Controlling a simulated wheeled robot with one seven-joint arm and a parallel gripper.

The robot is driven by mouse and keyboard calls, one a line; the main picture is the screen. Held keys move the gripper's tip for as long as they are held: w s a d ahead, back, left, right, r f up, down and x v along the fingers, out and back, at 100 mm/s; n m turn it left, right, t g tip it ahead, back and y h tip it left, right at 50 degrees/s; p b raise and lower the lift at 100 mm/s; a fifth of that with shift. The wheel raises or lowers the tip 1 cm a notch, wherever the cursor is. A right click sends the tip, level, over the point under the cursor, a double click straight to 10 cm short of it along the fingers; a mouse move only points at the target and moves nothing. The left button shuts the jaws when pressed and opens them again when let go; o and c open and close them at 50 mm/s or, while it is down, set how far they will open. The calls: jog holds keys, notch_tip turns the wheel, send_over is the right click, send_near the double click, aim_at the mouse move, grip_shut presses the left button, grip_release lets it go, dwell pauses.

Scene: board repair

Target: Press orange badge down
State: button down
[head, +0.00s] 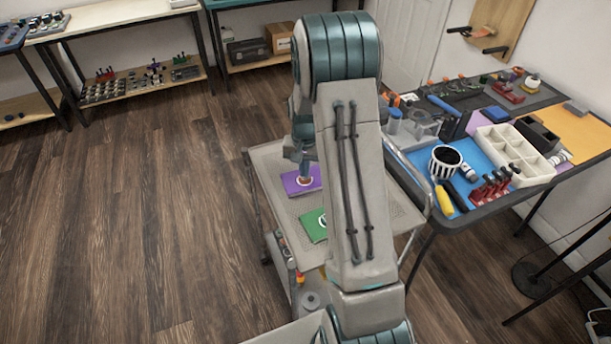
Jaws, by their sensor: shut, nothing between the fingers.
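A purple board (293,187) lies on the cart top, partly covered by my arm. A small orange badge (304,181) shows on it, close under my fingertips. My gripper (304,174) is shut and empty and points down over the badge. At this size I cannot tell whether the fingertips touch the badge or hover just above it, nor whether the badge is fully seated.
A green board (313,229) with a pale round mark lies nearer on the same cart (277,158). My arm hides the cart's middle. A crowded worktable (467,216) with a striped cup and white bin stands right. Open floor lies left.

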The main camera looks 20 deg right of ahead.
jog(key=shift+f, duration=0.25)
dwell(0.3)
jog(key=shift+r, duration=0.1)
notch_tip(320, 180, up, 8)
jog(key=p, duration=0.4)
jog(key=shift+p, duration=0.35)
dwell(0.3)
dwell(0.3)
jog(key=s+a+r+n+t, duration=0.1)
jog(key=s+a+r, duration=0.2)
jog(key=s+r, duration=0.25)
jog(key=s+a+r+n, duration=0.2)
jog(key=s+a+r, duration=0.1)
jog(key=s+r, duration=0.3)
jog(key=s+a+r+n+t, duration=0.1)
jog(key=s+a+r, duration=0.1)
jog(key=s, duration=0.4)
jog(key=s+a+r+n+t, duration=0.1)
jog(key=s+a+r+n, duration=0.1)
jog(key=s, duration=0.5)
jog(key=shift+s+a+r, duration=0.15)
jog(key=shift+a+r, duration=0.2)
jog(key=shift+r, duration=0.45)
